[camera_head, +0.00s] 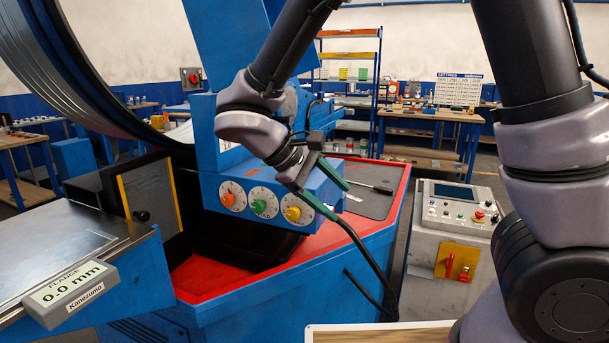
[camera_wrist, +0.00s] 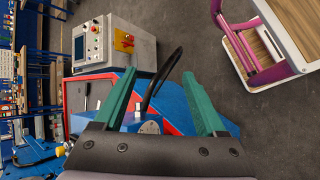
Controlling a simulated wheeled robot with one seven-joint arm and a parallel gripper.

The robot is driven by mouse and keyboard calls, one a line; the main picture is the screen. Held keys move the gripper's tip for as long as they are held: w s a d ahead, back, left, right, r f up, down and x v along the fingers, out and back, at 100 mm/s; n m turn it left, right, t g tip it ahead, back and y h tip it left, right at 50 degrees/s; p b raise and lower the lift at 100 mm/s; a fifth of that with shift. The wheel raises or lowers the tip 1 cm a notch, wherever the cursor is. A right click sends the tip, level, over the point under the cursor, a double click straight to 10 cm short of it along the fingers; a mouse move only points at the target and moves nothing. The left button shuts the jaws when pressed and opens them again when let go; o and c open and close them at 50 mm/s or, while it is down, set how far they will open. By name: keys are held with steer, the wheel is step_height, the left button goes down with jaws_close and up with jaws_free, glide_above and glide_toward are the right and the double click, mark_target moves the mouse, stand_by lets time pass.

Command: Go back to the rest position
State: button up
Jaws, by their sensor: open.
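My gripper (camera_head: 330,198) has two green fingers and hangs in front of the blue machine's dial box (camera_head: 318,190). In the head view the fingers are near the yellow dial (camera_head: 292,214), at the right end of the row. The orange dial (camera_head: 232,195) and green dial (camera_head: 259,206) are to its left. In the wrist view my gripper (camera_wrist: 165,100) has its fingers spread wide with nothing between them. Behind them are the red and blue machine edge and the grey floor. I cannot tell whether a finger touches the box.
A grey control cabinet (camera_head: 450,238) stands right of the machine. A black cable (camera_head: 368,255) hangs down the machine's front. A flange display (camera_head: 70,293) reads 0.0 mm. A wooden-topped surface (camera_head: 380,334) is at the bottom. Shelves and workbenches (camera_head: 428,118) stand behind.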

steer(key=s+d+r+m+t+y, duration=0.1)
steer(key=d+r+m+t+y, duration=0.3)
steer(key=d+r+m+y, duration=0.6)
steer(key=d+r+m, duration=0.4)
steer(key=d+r, duration=0.2)
steer(key=d, duration=0.3)
steer(key=shift+s+d+r+y, duration=0.15)
steer(key=shift+s+r+y, duration=0.15)
steer(key=shift+s, duration=0.1)
